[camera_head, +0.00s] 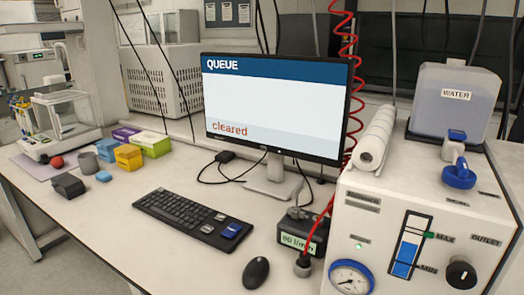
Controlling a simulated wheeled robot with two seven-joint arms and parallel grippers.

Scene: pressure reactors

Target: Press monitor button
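The monitor (275,105) stands on the bench at the centre, facing me and turned a little. Its screen is lit, with a blue bar reading "QUEUE" and red text "cleared" below. Its dark lower bezel is visible, but I cannot make out a distinct button on it. The black keyboard (185,215) lies in front of the monitor, with a blue key area (231,231) at its right end. Neither of my grippers shows in the head view.
A black mouse (256,272) and a small labelled black device (302,235) lie right of the keyboard. A white control unit (345,205) with gauge and water tank (450,105) fills the right. Boxes (150,143) and a balance (62,115) stand left. Bench front of the keyboard is clear.

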